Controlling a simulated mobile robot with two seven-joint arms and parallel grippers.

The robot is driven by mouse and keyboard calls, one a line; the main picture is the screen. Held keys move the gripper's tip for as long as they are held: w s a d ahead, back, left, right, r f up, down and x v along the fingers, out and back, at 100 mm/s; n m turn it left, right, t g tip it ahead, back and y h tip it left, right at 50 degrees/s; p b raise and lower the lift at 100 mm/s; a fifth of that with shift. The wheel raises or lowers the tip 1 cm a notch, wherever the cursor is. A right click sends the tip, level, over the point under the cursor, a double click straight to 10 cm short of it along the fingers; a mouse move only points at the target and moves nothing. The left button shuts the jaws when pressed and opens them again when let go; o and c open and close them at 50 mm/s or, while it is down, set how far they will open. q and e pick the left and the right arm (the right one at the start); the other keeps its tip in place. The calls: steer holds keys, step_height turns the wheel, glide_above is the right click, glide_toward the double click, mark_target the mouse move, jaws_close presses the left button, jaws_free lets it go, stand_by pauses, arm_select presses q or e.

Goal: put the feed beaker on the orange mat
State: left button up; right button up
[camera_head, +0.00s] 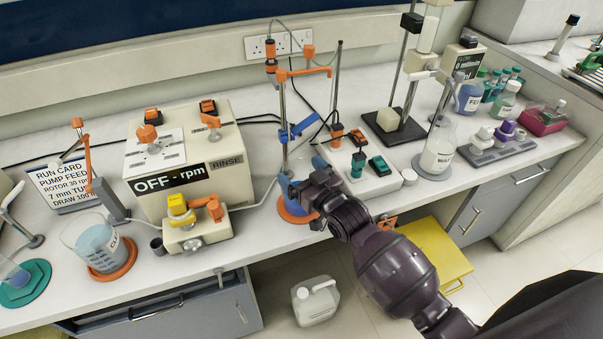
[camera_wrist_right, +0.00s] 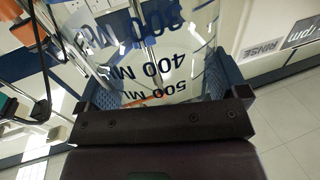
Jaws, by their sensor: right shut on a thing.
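My right gripper (camera_head: 287,190) is shut on a clear graduated beaker (camera_wrist_right: 165,45). Its volume marks fill the right wrist view, between my blue finger pads; its name label is only partly seen and I cannot read it for sure. In the head view the held beaker is mostly hidden by the gripper. An orange mat (camera_head: 293,215) lies directly below the gripper, at the foot of the column stand. I cannot tell whether the beaker touches it. My left gripper is not in view.
A stand with blue clamps (camera_head: 284,130) rises close behind the gripper. The pump (camera_head: 190,165) is to the left, and a switch box (camera_head: 360,175) is to the right. Another beaker (camera_head: 95,243) stands on a second orange mat (camera_head: 112,272).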

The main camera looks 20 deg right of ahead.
stand_by(0.3)
steer(key=o, duration=1.2)
steer(key=shift+c, duration=0.2)
steer(key=v, duration=1.2)
steer(key=s+d+f+m+g+h, duration=0.1)
steer(key=s+d+f+g+h, duration=0.1)
steer(key=s+f, duration=0.5)
steer(key=s+d+f+m+g+h, duration=0.1)
steer(key=s+d+f+g+h, duration=0.2)
steer(key=s+f, duration=0.5)
steer(key=shift+s+d+f+g+p, duration=0.15)
steer(key=shift+s+d+g+p, duration=0.25)
steer(key=shift+d, duration=0.6)
steer(key=shift+s, duration=0.1)
